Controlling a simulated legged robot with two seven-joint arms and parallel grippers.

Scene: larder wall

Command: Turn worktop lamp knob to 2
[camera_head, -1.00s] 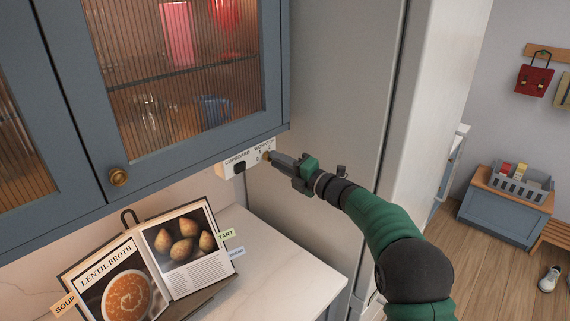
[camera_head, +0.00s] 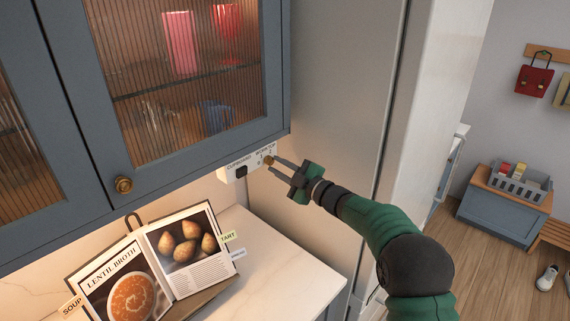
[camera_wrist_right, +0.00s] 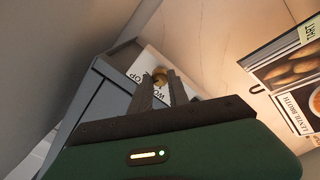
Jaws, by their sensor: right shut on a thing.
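The white control box (camera_head: 228,174) sits under the blue wall cupboard, with the labels CUPBOARD and, partly legible, WORKTOP. The small brass worktop lamp knob (camera_head: 268,160) is on its right part. My right gripper (camera_head: 273,164) reaches it from the right and is shut on it. In the right wrist view, the brass knob (camera_wrist_right: 160,74) shows at the tips of the two grey fingers (camera_wrist_right: 161,88). The knob's pointer and exact setting cannot be made out. My left gripper is not in view.
A dark cupboard knob (camera_head: 241,172) sits left of the brass one. The glass-fronted cupboard (camera_head: 190,143) is just above. An open cookbook (camera_head: 178,258) stands on the pale worktop (camera_head: 290,262) below. A tall grey panel (camera_head: 340,90) rises behind my right gripper.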

